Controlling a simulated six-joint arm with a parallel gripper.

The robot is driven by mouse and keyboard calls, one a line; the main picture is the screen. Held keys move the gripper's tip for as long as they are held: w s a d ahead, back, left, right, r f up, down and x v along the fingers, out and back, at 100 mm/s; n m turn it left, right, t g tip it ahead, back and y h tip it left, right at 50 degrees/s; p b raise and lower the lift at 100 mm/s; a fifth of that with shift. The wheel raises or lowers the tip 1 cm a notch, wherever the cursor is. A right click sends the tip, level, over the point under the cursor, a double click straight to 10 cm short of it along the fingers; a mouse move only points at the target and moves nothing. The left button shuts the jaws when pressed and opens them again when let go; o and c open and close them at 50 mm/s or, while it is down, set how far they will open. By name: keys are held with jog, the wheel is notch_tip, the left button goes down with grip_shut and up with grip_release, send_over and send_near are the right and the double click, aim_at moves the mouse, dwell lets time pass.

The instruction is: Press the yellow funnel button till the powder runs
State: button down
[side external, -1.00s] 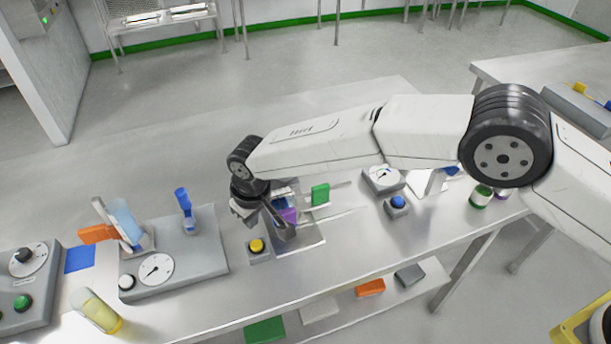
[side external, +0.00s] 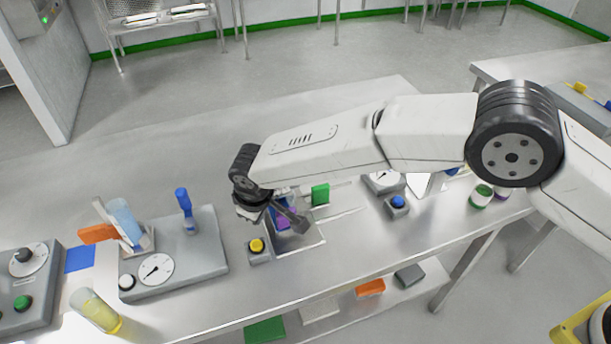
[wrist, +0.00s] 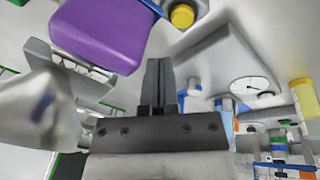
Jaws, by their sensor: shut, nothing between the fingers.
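The yellow button (side external: 257,245) sits on a small grey box on the bench. It also shows at the top of the wrist view (wrist: 182,15). The funnel cannot be clearly told, and I see no running powder.
A grey dial box (side external: 210,255) with a white button and blue lever stands left of the yellow button. A blue button (side external: 398,202) on a grey box lies to the right. A yellow-filled beaker (side external: 95,310) is near the front left. Bare bench lies in front.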

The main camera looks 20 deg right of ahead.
aim_at(257, 247)
jog(key=r+n+t, duration=0.1)
jog(key=n+t, duration=0.1)
jog(key=n, duration=0.4)
jog(key=a+r+n+t, duration=0.1)
jog(key=n+t, duration=0.1)
jog(key=n, duration=0.5)
jog(key=s+r+n+t+y, duration=0.1)
jog(key=n+t, duration=0.1)
jog(key=n, duration=0.4)
jog(key=shift+s+a+r, duration=0.1)
jog(key=shift+a+r, duration=0.15)
jog(key=shift+f, duration=0.1)
jog(key=shift+f, duration=4.3)
jog(key=shift+f, duration=0.3)
